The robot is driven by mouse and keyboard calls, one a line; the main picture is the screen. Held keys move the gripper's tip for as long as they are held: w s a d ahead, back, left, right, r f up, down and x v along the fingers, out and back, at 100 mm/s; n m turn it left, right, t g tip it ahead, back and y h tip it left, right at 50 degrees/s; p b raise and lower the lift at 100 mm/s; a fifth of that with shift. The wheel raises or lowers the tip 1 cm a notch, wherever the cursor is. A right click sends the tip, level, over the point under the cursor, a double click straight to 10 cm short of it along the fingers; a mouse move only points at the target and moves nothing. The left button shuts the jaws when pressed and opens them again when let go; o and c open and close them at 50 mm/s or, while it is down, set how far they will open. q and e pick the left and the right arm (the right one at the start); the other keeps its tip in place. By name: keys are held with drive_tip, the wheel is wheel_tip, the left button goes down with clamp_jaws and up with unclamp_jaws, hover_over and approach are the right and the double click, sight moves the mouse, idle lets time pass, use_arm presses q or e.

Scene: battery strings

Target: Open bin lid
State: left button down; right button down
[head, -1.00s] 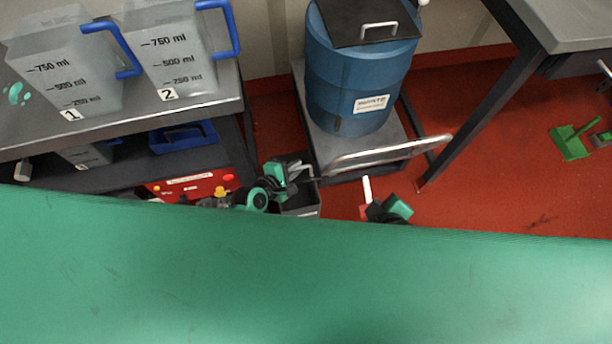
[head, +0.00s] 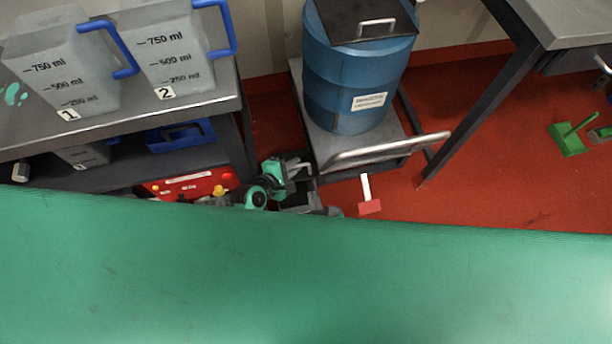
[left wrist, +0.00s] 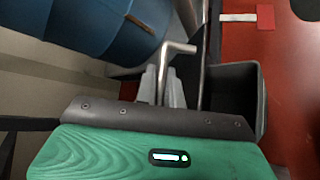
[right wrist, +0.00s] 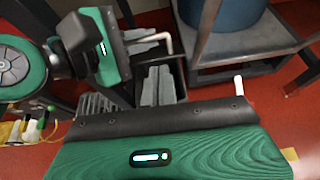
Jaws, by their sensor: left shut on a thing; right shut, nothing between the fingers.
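A dark grey bin (head: 300,199) stands on the floor in front of the blue drum's cart. It also shows in the left wrist view (left wrist: 237,82), where its dark hollow shows; I cannot make out the lid's position. My left gripper (head: 290,166) is at the bin's back left, shut on a pale bent metal handle (left wrist: 166,58). The handle also shows in the right wrist view (right wrist: 166,40). My right gripper (right wrist: 158,72) is shut and empty, its grey fingers in front of the dark bin, just below the left gripper. In the head view it is mostly hidden.
A blue drum (head: 345,85) with a black lid sits on a cart (head: 312,110) with a metal push rail (head: 390,150). A shelf table (head: 225,95) with two jugs stands left. A red-and-white tool (head: 369,206) lies right of the bin. Green hides the lower head view.

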sight(305, 179)
drive_tip(key=x, duration=1)
drive_tip(key=shift+a, duration=0.1)
